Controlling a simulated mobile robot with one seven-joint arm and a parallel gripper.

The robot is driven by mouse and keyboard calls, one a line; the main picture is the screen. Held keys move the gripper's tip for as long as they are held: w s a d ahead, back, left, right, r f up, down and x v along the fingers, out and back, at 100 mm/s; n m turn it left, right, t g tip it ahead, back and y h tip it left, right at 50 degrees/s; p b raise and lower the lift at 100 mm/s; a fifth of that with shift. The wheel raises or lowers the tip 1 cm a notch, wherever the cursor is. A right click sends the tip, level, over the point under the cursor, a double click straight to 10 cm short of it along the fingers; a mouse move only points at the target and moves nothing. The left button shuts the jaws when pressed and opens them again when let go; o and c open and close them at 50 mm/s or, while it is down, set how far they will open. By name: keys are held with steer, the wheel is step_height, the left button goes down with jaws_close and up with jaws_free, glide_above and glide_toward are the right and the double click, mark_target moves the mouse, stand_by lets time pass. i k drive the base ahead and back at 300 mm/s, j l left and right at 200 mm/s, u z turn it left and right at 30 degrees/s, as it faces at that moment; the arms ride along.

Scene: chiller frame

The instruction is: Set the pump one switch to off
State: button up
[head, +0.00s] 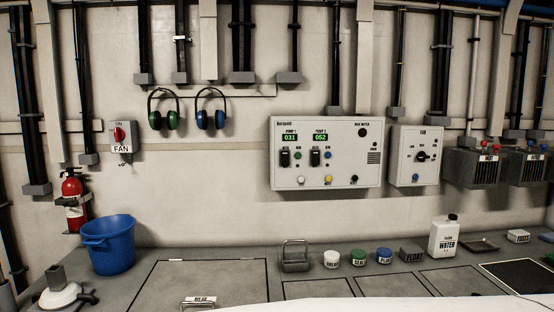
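A pale control panel (372,152) hangs on the wall right of centre. It has two green displays, the left reading 031 and the right 052. A similar black switch (315,157) sits under the right display. The small labels are hard to read, and I cannot tell which way either switch is set. My gripper is not in view.
A fan box (417,155) with a black knob hangs right of the panel. Below are a metal-handled item (295,256), several small tubs, a black float box (412,253) and a white water jug (444,236). A blue bucket (108,244) stands left. The wall before the panel is clear.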

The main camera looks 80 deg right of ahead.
mark_target(284, 154)
steer(key=z, duration=2.55)
steer(key=i+j, duration=0.1)
steer(key=i, duration=0.3)
steer(key=i+z, duration=0.15)
steer(key=i, duration=0.3)
